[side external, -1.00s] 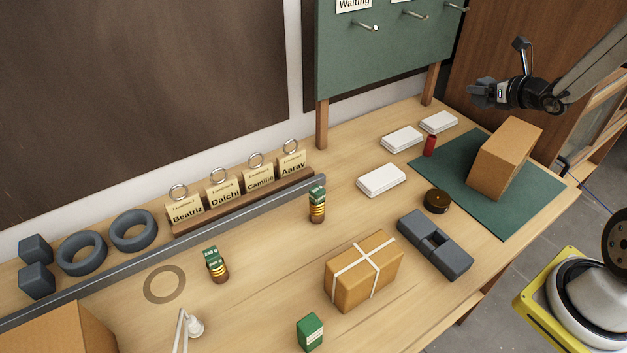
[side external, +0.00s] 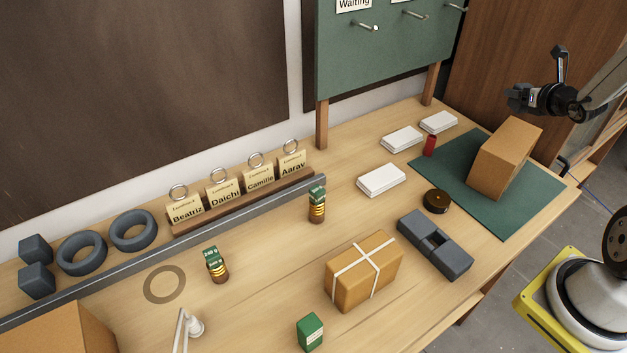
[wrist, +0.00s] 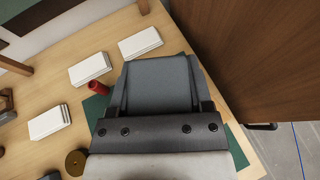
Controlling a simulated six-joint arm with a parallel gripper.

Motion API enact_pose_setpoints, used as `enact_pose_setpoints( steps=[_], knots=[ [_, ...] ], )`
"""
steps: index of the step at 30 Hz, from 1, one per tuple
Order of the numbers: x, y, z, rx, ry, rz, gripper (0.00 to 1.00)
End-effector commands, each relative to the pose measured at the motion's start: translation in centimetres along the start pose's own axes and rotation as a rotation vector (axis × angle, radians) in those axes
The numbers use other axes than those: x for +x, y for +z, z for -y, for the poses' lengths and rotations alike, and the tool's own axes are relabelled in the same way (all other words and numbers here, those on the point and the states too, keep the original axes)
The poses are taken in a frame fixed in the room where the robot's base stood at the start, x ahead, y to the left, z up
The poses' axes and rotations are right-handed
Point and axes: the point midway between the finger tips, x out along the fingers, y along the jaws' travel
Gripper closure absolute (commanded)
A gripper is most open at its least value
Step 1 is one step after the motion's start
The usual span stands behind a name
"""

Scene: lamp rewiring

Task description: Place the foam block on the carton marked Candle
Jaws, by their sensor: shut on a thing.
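My gripper (side external: 518,99) is in the air at the upper right, above and behind the green mat. It is shut on a grey foam block (wrist: 158,82), which fills the space between the fingers in the wrist view. In the side external view the block is small and partly hidden by the fingers. A plain brown carton (side external: 503,158) stands on the mat below the gripper. A brown carton tied with white string (side external: 352,283) stands at the front middle, and another brown carton (side external: 62,335) is cut off at the lower left. I cannot read the word Candle on any of them.
The green mat (side external: 445,165) lies at the right with a red cylinder (side external: 430,145) at its edge. White stacks (side external: 381,180) lie nearby. A dark grey cradle (side external: 420,230) and a brown roll (side external: 436,201) lie beside the mat. A wooden panel (wrist: 255,50) stands close by.

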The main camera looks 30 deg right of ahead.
Motion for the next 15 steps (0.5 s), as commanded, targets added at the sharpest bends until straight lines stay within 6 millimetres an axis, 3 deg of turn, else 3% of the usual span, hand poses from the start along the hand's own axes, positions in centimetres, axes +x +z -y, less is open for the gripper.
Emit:
enact_pose_setpoints(
  steps=[4,15],
  knots=[
    [0.6,-1.3,0.0,0.001,0.001,-0.002,0.89],
    [0.8,-2.0,0.0,0.001,0.000,-0.001,0.89]
  ],
)
